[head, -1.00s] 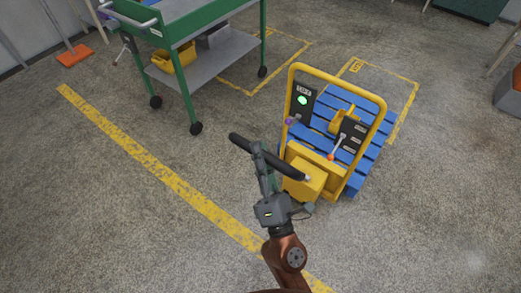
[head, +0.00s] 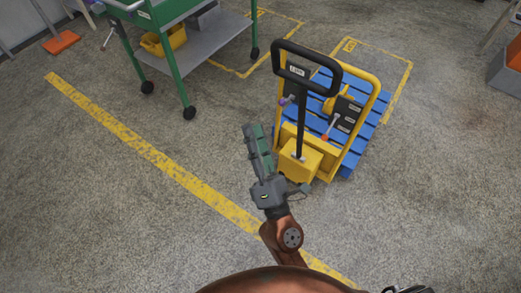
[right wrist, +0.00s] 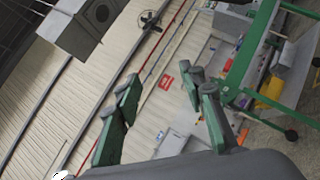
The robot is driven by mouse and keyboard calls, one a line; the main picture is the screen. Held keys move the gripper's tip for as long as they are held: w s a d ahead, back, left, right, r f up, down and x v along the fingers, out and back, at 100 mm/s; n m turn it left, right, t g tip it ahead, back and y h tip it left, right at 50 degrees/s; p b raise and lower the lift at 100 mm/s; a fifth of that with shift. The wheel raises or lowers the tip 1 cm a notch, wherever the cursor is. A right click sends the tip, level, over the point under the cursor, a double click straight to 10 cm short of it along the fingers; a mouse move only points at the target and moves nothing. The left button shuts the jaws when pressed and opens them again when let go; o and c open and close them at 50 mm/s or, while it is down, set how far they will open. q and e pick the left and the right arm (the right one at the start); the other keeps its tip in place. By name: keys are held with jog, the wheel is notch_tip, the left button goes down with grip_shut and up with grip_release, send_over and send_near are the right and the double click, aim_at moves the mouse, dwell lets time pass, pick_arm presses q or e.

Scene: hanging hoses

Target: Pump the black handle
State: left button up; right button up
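The black handle (head: 306,62) is a closed loop on a black shaft. It stands raised, nearly upright, above the yellow block of a yellow-framed hand truck (head: 370,100). My right gripper (head: 255,130) is left of the shaft and below the loop, apart from the handle in the head view. In the right wrist view its green fingers (right wrist: 162,88) are spread wide with nothing between them. The handle does not show in the right wrist view. My left gripper is not in view.
A blue slatted pallet (head: 358,150) lies behind the yellow frame. A green cart (head: 190,62) with a yellow bin stands at the upper left. A yellow floor line (head: 150,158) runs left of my arm. The floor left and right is mostly clear.

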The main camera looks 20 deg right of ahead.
jog(key=v, duration=1.1)
jog(key=shift+s, duration=0.25)
jog(key=shift+f, duration=0.15)
